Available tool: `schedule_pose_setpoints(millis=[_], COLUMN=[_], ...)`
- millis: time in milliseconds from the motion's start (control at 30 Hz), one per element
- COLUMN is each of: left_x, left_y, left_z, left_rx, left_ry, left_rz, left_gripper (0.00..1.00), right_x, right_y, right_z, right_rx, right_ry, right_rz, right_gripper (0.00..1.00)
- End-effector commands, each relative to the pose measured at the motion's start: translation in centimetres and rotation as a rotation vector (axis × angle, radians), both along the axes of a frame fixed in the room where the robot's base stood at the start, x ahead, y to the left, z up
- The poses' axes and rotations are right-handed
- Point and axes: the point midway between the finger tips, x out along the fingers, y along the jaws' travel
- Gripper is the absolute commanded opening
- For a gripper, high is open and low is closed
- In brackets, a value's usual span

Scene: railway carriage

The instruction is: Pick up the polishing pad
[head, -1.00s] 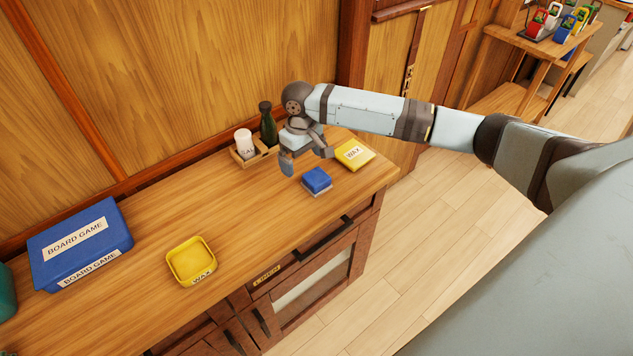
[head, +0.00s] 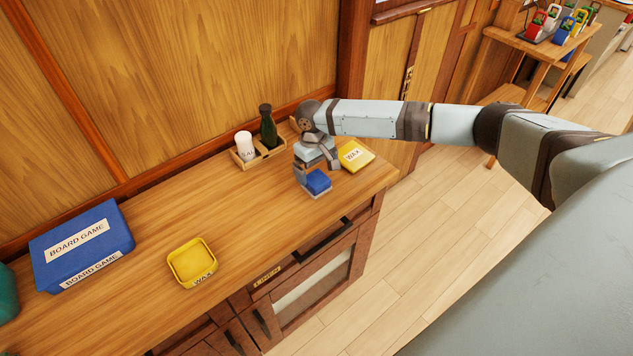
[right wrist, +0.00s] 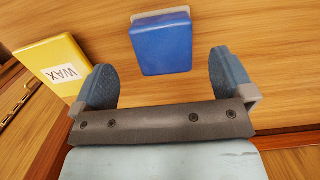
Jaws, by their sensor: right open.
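The polishing pad (head: 318,182) is a small blue block with a pale underside, lying on the wooden counter near its right end. My right gripper (head: 317,172) is open just above and behind it in the head view. In the right wrist view the pad (right wrist: 163,44) shows ahead of the gripper (right wrist: 164,75), lined up between the two spread fingers. I see no finger touching it. My left gripper is not in view.
A yellow wax box (head: 355,156) lies close to the right of the gripper. A wooden caddy (head: 244,163) with a white shaker and dark bottle stands behind. A yellow wax tray (head: 191,263) and blue board game box (head: 80,246) are to the left.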

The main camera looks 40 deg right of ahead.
Motion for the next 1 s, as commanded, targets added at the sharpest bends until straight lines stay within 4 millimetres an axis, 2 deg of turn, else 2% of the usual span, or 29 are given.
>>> schedule_pose_setpoints(millis=[200, 500, 567, 733, 767, 1000], left_x=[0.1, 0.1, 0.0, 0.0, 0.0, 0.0], left_y=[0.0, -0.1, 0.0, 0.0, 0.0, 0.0], left_z=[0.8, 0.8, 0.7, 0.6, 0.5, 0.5], left_rx=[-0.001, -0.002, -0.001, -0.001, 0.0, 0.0], left_ry=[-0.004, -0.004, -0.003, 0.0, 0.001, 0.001], left_rz=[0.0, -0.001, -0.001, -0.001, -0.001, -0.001], left_gripper=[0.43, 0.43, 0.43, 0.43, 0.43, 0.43], right_x=[-0.5, -0.6, -0.6, -0.6, -0.6, -0.6], right_y=[0.4, 0.4, 0.4, 0.4, 0.4, 0.4], right_z=[-3.0, -3.6, -3.6, -3.6, -3.6, -3.6], right_rx=[0.0, 0.001, 0.001, 0.001, 0.001, 0.001], right_ry=[0.002, 0.001, 0.001, 0.0, 0.0, 0.0], right_rz=[-0.001, 0.0, 0.0, 0.0, 0.0, 0.0], right_gripper=[1.0, 1.0, 0.89, 0.49, 0.45, 0.45])
